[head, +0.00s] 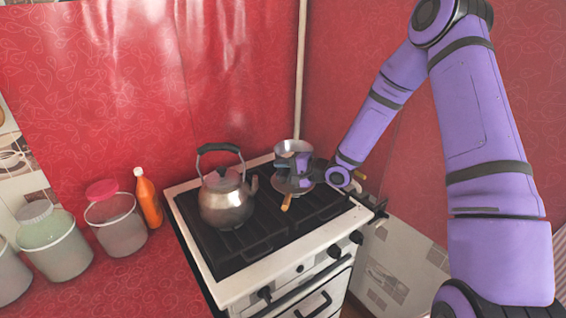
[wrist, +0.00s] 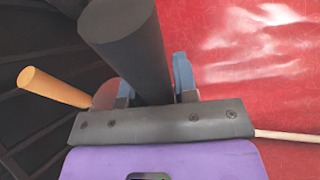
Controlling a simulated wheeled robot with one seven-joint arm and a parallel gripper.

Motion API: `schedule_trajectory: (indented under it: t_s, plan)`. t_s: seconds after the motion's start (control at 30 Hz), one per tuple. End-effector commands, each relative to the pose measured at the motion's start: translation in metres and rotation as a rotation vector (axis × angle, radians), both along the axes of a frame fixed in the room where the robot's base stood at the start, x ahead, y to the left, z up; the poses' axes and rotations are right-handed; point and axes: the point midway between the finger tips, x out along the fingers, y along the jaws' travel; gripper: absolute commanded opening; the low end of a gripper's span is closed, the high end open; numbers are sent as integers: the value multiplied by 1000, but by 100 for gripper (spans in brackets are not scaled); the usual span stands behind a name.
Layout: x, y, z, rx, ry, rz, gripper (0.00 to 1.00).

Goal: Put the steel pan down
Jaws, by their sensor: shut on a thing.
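The steel pan (head: 294,147) shows in the head view as a shiny round rim over the back right of the stove, just behind my gripper (head: 292,174). In the wrist view my gripper (wrist: 153,88) is shut on a thick dark grey handle (wrist: 125,35), which appears to be the pan's handle. My gripper hides much of the pan, so I cannot tell whether its base touches the stove.
The stove (head: 250,282) has dark grates. A steel kettle (head: 227,203) stands left of my gripper. A wooden handle (head: 287,202) sticks out below my gripper and shows in the wrist view (wrist: 52,87). An orange bottle (head: 149,203) and lidded jars (head: 117,225) stand left.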

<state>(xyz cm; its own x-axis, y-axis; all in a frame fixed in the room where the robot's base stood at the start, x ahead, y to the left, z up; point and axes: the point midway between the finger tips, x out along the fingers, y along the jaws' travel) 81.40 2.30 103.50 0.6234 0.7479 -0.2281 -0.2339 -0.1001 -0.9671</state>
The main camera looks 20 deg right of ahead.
Motion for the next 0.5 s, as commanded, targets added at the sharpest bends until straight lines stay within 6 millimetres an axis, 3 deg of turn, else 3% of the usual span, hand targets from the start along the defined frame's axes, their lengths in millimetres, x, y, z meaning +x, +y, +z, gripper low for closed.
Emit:
schedule_trajectory:
  t_s: [0.27,0.5]
  plan:
    - [1,0,-13,0,-6,1,0]
    - [1,0,-41,1,-6,1,0]
